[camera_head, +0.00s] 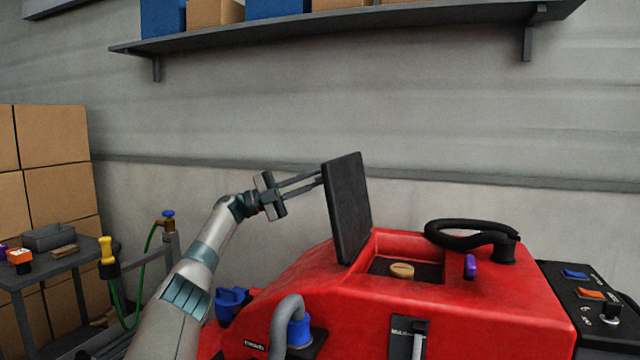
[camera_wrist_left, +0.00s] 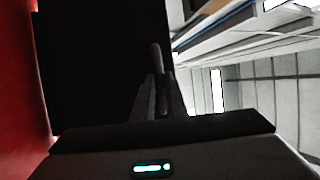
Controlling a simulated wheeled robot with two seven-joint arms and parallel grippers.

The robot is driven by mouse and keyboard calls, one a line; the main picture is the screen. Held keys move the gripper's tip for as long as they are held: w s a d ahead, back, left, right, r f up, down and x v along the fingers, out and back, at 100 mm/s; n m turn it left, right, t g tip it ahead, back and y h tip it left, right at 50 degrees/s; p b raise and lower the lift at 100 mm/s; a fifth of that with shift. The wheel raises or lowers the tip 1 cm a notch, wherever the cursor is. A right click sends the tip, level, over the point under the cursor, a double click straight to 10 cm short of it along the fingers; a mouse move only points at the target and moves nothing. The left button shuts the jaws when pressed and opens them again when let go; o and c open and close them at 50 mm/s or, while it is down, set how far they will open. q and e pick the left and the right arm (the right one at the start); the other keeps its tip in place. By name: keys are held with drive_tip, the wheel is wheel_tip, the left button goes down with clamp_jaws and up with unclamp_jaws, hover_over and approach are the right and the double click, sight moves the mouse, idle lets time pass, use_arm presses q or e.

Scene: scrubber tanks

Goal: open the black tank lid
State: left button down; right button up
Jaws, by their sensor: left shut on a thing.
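The black tank lid (camera_head: 348,208) stands raised, close to upright, at the left edge of the opening in the red scrubber body (camera_head: 480,300). The open tank well (camera_head: 425,270) shows beside it, with a round tan piece (camera_head: 402,270) inside. My left gripper (camera_head: 318,178) reaches in from the left and is shut on the lid near its upper left edge. In the left wrist view the dark lid (camera_wrist_left: 90,60) fills much of the picture, and the gripper fingers (camera_wrist_left: 160,95) meet at a small grey part of it. My right gripper is not in view.
A black hose (camera_head: 470,232) and a purple latch (camera_head: 470,266) sit right of the well. A grey hose with a blue collar (camera_head: 299,332) stands in front. A small table (camera_head: 50,268) and boxes (camera_head: 50,150) are at left. A shelf (camera_head: 340,38) hangs above.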

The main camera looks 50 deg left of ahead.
use_arm(q)
drive_tip(key=shift+s+a, duration=0.1)
drive_tip(key=shift+a, duration=0.05)
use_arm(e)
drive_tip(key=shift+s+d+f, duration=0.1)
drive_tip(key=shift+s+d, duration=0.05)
use_arm(q)
drive_tip(key=c, duration=1.8)
unclamp_jaws()
drive_tip(key=shift+o, duration=0.2)
drive_tip(key=shift+f, duration=0.1)
drive_tip(key=shift+f, duration=0.1)
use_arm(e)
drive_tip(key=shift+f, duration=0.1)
